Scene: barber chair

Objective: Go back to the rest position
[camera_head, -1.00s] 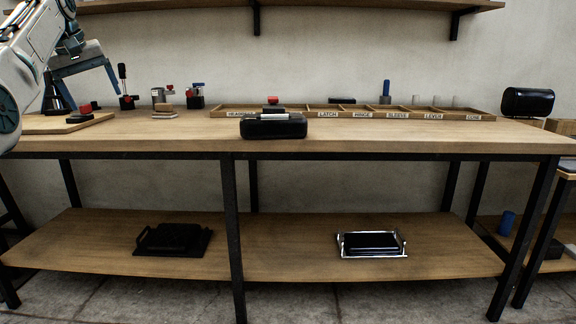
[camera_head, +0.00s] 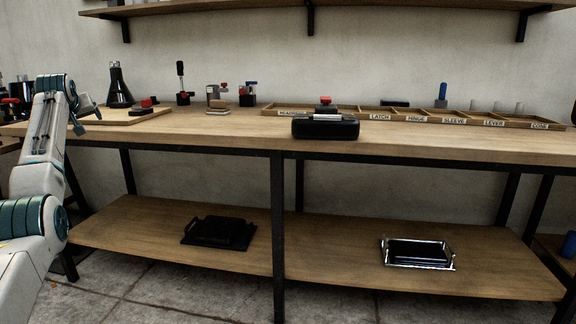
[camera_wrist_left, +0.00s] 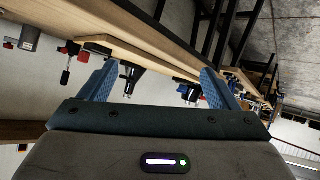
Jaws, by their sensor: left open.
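My left arm (camera_head: 45,150) stands folded upright at the left of the head view, in front of the bench's left end. The bench shows tilted beyond the fingers. My right gripper is in neither view.
The workbench (camera_head: 230,135) carries a wooden board (camera_head: 145,114), a dark flask (camera_head: 118,85), small tools, a black case (camera_head: 325,127) and a labelled divided tray (camera_head: 372,117). Two trays, black (camera_head: 218,232) and chrome-edged (camera_head: 418,253), lie on the lower shelf. The floor in front is clear.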

